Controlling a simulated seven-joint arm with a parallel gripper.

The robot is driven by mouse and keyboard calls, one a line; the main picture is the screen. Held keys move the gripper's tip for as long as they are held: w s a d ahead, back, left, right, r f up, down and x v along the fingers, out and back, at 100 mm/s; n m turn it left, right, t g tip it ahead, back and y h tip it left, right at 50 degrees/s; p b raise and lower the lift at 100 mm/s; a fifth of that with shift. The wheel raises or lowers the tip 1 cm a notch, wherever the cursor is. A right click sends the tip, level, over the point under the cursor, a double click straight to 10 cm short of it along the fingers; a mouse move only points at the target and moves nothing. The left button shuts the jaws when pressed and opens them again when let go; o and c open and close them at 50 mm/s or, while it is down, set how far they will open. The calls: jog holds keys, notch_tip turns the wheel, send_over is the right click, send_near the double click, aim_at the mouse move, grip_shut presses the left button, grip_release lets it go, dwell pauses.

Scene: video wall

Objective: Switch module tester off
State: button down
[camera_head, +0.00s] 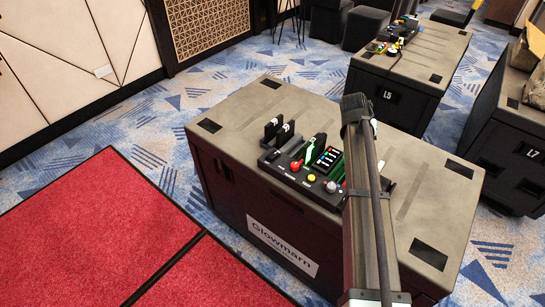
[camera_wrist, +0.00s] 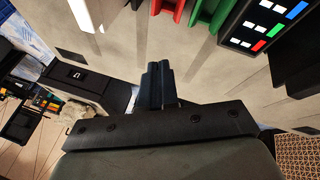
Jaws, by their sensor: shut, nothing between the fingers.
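The module tester (camera_head: 305,170) is a black panel on top of a dark flight case. It carries a red button at its left, a yellow button (camera_head: 311,178), a pale round knob at its right, upright green boards and a small display with coloured bars. My arm hides its right end. In the wrist view, the coloured display (camera_wrist: 265,25) is at the upper right, beside green and red parts. My gripper (camera_wrist: 158,68) is shut and empty, with its fingers over the grey case top and apart from the display.
The flight case (camera_head: 235,122) has a grey top with bare room around the tester and a "Glowmarn" label in front. Other cases, marked L5 (camera_head: 385,95) and L7 (camera_head: 520,155), stand behind and right.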

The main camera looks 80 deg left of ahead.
jog(key=s+a+r, duration=0.2)
jog(key=s+a, duration=0.3)
jog(key=s, duration=0.7)
jog(key=r+n+t, duration=0.1)
jog(key=r+t, duration=0.1)
send_over(269, 156)
jog(key=w+a, duration=0.1)
jog(key=shift+y, duration=0.4)
jog(key=shift+f, duration=0.15)
jog(key=shift+s+d+f, duration=0.15)
jog(key=shift+f, duration=1.25)
jog(key=shift+s+d+f, duration=0.2)
jog(key=shift+f, duration=1.25)
jog(key=shift+s+d+f, duration=0.15)
jog(key=shift+f, duration=1.25)
jog(key=shift+d+f, duration=0.1)
jog(key=shift+f, duration=0.7)
jog(key=shift+r, duration=0.15)
jog(key=shift+r, duration=0.65)
jog(key=shift+r, duration=0.1)
